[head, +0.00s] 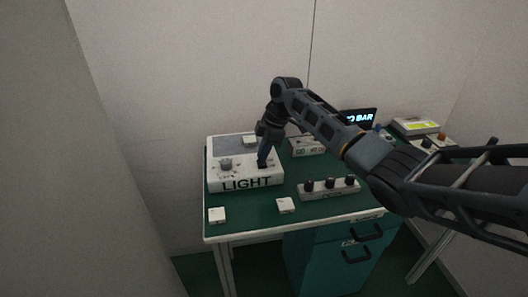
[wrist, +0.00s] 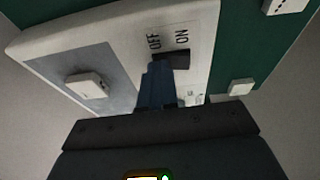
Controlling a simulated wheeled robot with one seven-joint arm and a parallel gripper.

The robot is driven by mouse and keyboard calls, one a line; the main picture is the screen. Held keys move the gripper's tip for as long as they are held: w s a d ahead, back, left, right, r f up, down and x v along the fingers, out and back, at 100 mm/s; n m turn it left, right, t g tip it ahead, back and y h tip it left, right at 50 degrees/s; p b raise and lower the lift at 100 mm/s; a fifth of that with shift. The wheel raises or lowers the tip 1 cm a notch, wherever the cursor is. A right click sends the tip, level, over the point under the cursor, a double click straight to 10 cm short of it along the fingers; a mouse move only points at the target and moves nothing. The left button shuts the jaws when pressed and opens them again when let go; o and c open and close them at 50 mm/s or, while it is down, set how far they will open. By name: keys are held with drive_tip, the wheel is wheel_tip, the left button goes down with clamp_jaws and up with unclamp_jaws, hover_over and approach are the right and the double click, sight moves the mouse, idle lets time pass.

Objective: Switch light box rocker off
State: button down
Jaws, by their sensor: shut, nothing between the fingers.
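The light box (head: 247,184) is a white box with LIGHT on its front, at the left of the green table. It fills much of the wrist view (wrist: 125,38), where OFF and ON are printed beside a dark rocker (wrist: 177,60). My gripper (head: 262,163) points down at the top of the box. In the wrist view its dark blue fingers (wrist: 158,72) are together, with their tips at the OFF end of the rocker and covering part of it. I cannot tell whether they touch it. The rocker's tilt is unclear.
A grey knob (head: 226,163) stands on the box, left of my gripper. A white block (wrist: 87,85) lies on the box's grey panel. More white blocks (head: 286,204) lie on the table. A unit with black knobs (head: 328,188) is to the right, with a lit BAR display (head: 360,117) behind.

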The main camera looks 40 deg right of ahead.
drive_tip(key=shift+s+a, duration=0.1)
drive_tip(key=shift+a, duration=0.05)
drive_tip(key=shift+s+a+r+p, duration=0.1)
drive_tip(key=shift+s+a+p, duration=0.35)
drive_tip(key=shift+p, duration=0.65)
drive_tip(key=shift+s+d, duration=0.1)
